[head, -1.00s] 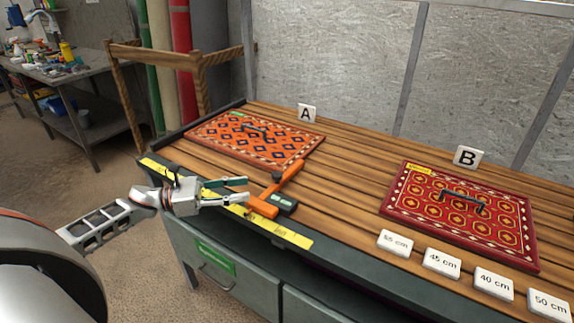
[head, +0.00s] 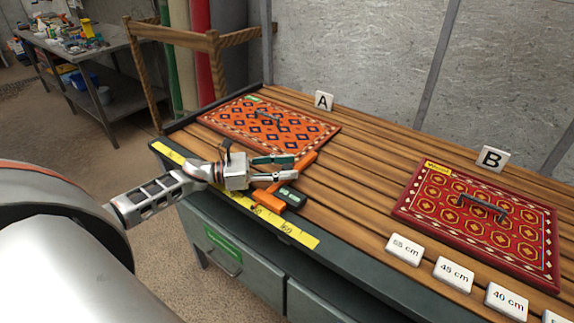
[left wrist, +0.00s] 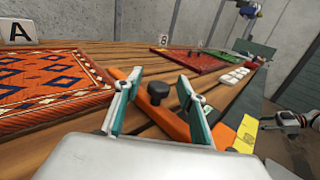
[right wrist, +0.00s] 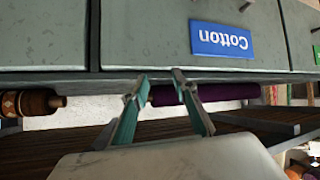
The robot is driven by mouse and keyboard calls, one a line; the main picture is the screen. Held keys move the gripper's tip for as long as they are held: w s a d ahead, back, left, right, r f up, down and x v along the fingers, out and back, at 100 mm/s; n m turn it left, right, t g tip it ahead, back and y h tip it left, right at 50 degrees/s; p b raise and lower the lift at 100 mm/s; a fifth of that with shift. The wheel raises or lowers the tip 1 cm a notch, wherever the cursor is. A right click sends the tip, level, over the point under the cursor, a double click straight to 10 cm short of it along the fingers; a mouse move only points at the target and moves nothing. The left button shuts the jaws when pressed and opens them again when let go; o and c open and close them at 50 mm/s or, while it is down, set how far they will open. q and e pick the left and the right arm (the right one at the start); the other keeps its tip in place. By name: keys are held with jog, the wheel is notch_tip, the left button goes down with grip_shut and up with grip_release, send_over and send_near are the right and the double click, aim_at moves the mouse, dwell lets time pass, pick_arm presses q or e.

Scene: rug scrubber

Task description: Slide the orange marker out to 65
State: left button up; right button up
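The orange marker (head: 270,202) sits on the yellow measuring tape (head: 289,232) along the bench's front edge. My right gripper (right wrist: 160,80) is open and empty, and is out of the head view.
Orange rug A (head: 245,122) lies behind the marker and red rug B (head: 425,206) to the right. White centimetre cards (head: 404,249) stand near the front right. The bench between is clear. A drawer front with a blue Cotton label (right wrist: 222,39) faces my right gripper.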

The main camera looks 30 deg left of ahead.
pick_arm(q)
jog(key=shift+w+d, duration=0.2)
pick_arm(e)
jog(key=shift+w+r, duration=0.2)
jog(key=shift+r, duration=0.1)
pick_arm(q)
jog(key=shift+c, duration=0.5)
grip_shut()
jog(key=shift+d, duration=0.1)
jog(key=d, duration=0.5)
jog(key=s+d, duration=0.1)
jog(key=d, duration=0.4)
jog(key=d+p, duration=0.1)
jog(key=d, duration=0.3)
jog(key=shift+s+d, duration=0.15)
jog(key=shift+d, duration=0.25)
jog(key=shift+f, duration=0.1)
pick_arm(e)
jog(key=shift+r, duration=0.35)
